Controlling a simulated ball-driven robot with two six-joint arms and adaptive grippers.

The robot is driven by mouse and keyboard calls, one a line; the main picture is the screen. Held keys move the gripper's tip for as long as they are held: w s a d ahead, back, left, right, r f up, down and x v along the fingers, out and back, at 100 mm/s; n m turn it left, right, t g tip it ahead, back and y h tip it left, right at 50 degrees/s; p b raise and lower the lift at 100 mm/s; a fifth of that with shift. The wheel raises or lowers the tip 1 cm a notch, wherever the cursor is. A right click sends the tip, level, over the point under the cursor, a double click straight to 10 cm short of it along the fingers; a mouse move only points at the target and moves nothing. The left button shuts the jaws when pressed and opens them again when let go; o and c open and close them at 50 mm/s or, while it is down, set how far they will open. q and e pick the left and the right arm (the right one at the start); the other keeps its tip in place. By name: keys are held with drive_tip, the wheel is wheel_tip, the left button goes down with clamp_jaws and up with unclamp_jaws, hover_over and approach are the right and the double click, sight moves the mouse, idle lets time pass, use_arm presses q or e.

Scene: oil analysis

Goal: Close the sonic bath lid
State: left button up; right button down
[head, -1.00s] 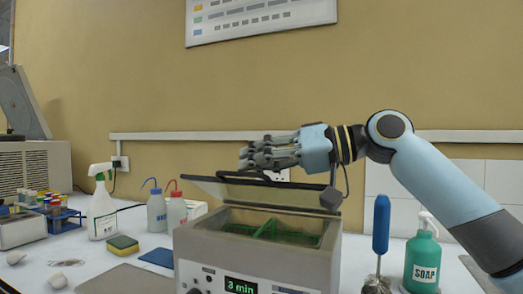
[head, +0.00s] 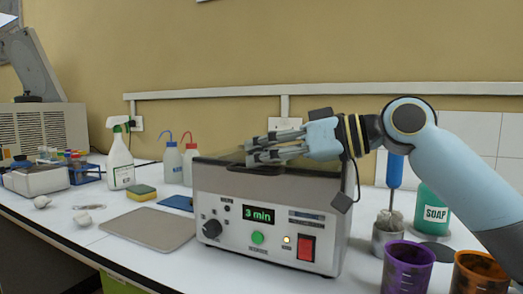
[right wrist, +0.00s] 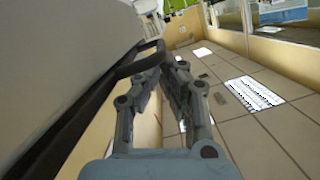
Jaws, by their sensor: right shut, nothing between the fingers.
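The sonic bath (head: 270,215) is a grey box with a "3 min" display, a black knob, a green button and a red switch. Its dark lid (head: 215,160) now sits low over the top; I cannot tell if it is fully down. My right gripper (head: 248,150) is shut and empty, over the top of the bath against or just above the lid. In the right wrist view, its closed fingers (right wrist: 170,65) are beside a dark handle (right wrist: 138,58) along the lid edge. The basket inside is hidden. My left gripper is not in view.
A purple beaker (head: 406,268) and an orange beaker (head: 482,272) stand at front right, near a soap bottle (head: 434,208). Wash bottles (head: 172,163), a sponge (head: 142,192) and a grey mat (head: 150,228) are left of the bath.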

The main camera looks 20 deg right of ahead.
idle(0.4)
wheel_tip(320, 180, up, 5)
drive_tip(key=p, duration=0.4)
drive_tip(key=f+p+v, duration=0.1)
drive_tip(key=p+v, duration=0.4)
drive_tip(key=v, duration=0.4)
drive_tip(key=shift+s+d, duration=0.15)
drive_tip(key=shift+d, duration=0.45)
